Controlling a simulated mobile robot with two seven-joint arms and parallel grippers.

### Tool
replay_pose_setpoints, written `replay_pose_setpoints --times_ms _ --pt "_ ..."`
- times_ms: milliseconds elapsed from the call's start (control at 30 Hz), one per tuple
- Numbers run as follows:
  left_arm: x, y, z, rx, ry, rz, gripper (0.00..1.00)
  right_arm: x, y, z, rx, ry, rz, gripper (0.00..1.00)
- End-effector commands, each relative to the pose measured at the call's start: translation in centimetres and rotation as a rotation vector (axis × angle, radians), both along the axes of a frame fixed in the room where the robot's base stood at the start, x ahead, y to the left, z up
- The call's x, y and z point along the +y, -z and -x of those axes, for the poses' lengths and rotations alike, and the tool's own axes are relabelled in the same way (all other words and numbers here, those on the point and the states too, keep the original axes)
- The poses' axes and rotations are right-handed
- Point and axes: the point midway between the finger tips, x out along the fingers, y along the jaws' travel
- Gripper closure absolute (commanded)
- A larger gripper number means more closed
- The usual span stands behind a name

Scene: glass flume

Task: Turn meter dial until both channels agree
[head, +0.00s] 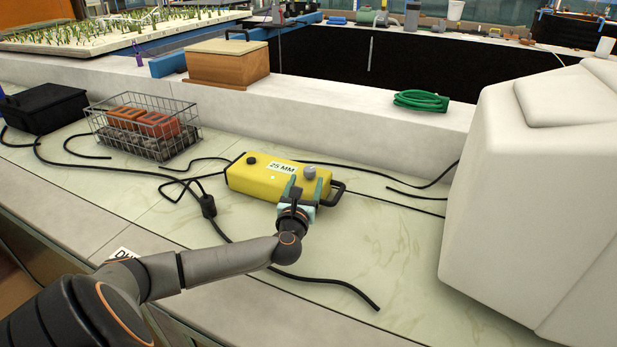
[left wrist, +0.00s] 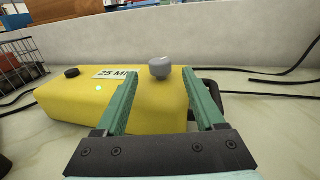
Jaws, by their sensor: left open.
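The yellow meter (head: 260,176) lies on the pale bench, with a label reading "25 MM" (head: 283,167) and a small lit spot on its face. A grey dial knob (head: 309,172) stands on its right end, and a black knob (head: 251,160) on its left end. My left gripper (head: 302,190) is open over the near right part of the meter. In the left wrist view the green fingers (left wrist: 156,88) reach toward the grey dial (left wrist: 160,68), which stands beyond the tips, between them in the picture. I cannot tell any contact. My right gripper is not in view.
A wire basket (head: 145,128) with orange bricks and a black box (head: 45,107) stand to the left. Black cables (head: 208,205) run around the meter. A large white housing (head: 545,190) blocks the right side. A green coiled hose (head: 421,101) and wooden box (head: 227,65) rest on the ledge behind.

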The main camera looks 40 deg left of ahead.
Motion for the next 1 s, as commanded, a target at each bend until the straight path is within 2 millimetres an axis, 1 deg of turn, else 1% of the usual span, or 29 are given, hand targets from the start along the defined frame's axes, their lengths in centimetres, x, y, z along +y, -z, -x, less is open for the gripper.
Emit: replay_pose_setpoints --times_ms 33,100,300,467,700,767,1000 --pt "0.5 0.1 -0.8 -0.002 -0.001 -0.001 0.29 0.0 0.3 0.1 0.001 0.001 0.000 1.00" --pt "1.0 0.0 -1.6 -0.002 -0.002 0.000 0.29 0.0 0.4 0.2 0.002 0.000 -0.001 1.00" --pt "1.9 0.0 -3.1 0.000 0.000 0.000 0.29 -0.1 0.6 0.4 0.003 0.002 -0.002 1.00" --pt "2.1 0.0 -3.6 0.001 0.002 0.001 0.29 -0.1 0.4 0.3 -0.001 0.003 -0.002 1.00" --pt "2.1 0.0 -3.6 0.001 0.002 0.001 0.29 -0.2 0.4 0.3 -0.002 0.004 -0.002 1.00" --pt "2.1 0.0 -3.6 0.001 0.002 0.001 0.35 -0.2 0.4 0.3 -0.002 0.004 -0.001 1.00" --pt "2.1 0.0 -3.5 0.001 0.001 0.001 0.62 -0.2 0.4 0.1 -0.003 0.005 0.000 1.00"
